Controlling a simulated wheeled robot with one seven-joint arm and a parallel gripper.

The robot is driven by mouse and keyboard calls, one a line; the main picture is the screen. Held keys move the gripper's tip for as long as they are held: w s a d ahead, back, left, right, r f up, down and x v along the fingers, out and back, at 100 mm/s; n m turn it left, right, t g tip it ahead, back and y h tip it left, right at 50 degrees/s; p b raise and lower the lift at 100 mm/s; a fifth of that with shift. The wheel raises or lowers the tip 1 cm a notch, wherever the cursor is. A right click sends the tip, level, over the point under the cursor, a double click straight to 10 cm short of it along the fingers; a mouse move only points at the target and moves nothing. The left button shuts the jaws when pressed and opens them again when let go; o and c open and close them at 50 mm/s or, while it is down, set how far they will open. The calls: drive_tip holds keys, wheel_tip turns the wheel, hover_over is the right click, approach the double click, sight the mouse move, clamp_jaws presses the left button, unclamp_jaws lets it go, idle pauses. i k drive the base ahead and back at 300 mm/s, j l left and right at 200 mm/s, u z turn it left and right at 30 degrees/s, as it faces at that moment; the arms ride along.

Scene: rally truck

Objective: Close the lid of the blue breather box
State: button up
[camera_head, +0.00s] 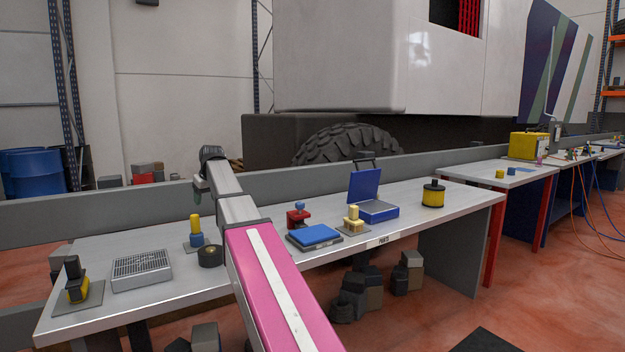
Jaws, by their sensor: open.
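The blue breather box (379,211) stands on the grey workbench, right of the picture's middle. Its blue lid (364,185) is raised and leans slightly back from upright, so the box is open. A dark handle-like piece shows above the lid's top edge. My gripper (200,191) is at the far end of my arm, above the back of the bench and well left of the box. It is small in view and partly hidden by my arm; it is open and apart from the box, with nothing seen in it.
A yellow fitting on a plate (353,220) stands just in front of the box's left side. A flat blue-topped block (314,236) and a red part (298,217) lie further left. A black-and-yellow canister (433,194) stands right of the box. A low wall (290,184) runs behind the bench.

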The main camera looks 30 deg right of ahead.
sight(363, 186)
drive_tip(key=z, duration=1.4)
